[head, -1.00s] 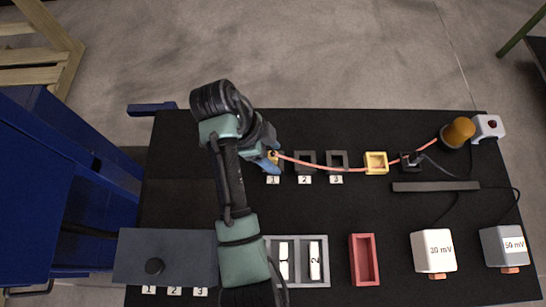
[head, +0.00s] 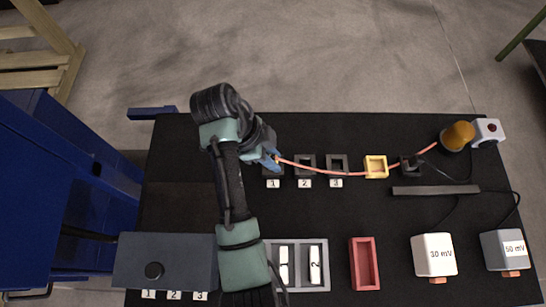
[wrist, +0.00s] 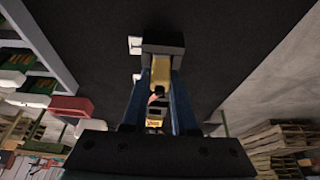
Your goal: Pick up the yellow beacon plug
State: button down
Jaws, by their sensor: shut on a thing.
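My gripper (head: 273,158) is at the back of the black table, over the socket numbered 1 (head: 273,172). In the wrist view the blue fingers (wrist: 160,98) are shut on the yellow beacon plug (wrist: 160,72). A dark block (wrist: 163,42) shows at the far end of the plug. I cannot tell whether the plug is fully clear of the socket. In the head view the fingers hide the plug. Its orange cable (head: 325,172) runs right from the gripper towards the orange beacon (head: 456,137).
Dark sockets 2 (head: 306,164) and 3 (head: 337,164) stand right of the gripper, with a yellow frame (head: 376,167) further right beneath the cable. A red tray (head: 364,264), a grey tray (head: 326,262) and a white mV box (head: 433,255) stand in front. The middle of the table is clear.

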aim_at(273, 158)
notch_tip(273, 158, up, 10)
jog(key=p, duration=0.6)
jog(key=shift+f, duration=0.1)
